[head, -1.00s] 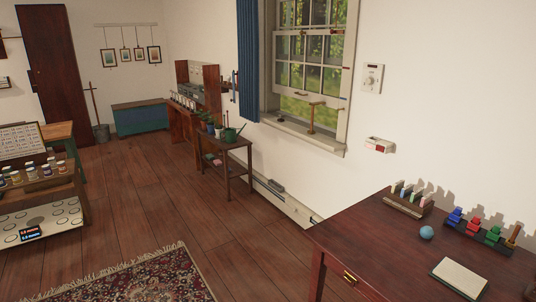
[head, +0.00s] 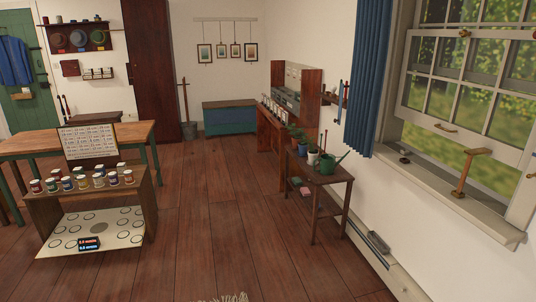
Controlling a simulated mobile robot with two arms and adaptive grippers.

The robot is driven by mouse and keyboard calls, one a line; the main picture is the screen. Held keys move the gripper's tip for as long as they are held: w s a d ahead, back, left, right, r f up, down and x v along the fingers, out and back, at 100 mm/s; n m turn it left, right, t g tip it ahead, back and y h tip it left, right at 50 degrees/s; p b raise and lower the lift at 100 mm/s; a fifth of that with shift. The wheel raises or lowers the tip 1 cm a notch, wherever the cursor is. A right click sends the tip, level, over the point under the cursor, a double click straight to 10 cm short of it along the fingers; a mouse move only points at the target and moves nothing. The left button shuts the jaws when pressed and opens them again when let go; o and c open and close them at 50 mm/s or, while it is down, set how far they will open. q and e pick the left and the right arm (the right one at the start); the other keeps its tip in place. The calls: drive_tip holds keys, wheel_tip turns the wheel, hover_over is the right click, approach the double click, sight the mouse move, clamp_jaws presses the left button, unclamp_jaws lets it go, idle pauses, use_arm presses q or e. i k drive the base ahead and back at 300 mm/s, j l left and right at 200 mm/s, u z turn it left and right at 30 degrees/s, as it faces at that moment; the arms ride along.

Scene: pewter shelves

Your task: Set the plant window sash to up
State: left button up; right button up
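The window sash (head: 463,135) is at the right of the head view, a pale frame with several panes and a small handle (head: 445,128) on its bottom rail. Its bottom rail is well above the sill (head: 450,196), leaving an open gap with greenery behind. A wooden T-shaped prop (head: 464,176) stands upright on the sill; I cannot tell whether its top touches the rail. A small dark catch (head: 404,160) is on the sill. The window's top and right side are cut off. Neither of my grippers is in view.
A small wooden plant stand (head: 329,187) with potted plants and a green watering can (head: 328,164) stands left of the window. A blue curtain (head: 366,85) hangs beside it. A shelf unit with jars (head: 93,195) is at left. The floor (head: 215,225) between is clear.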

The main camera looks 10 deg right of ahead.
sight(514, 156)
drive_tip(key=i+z, duration=0.1)
drive_tip(key=i, duration=1.35)
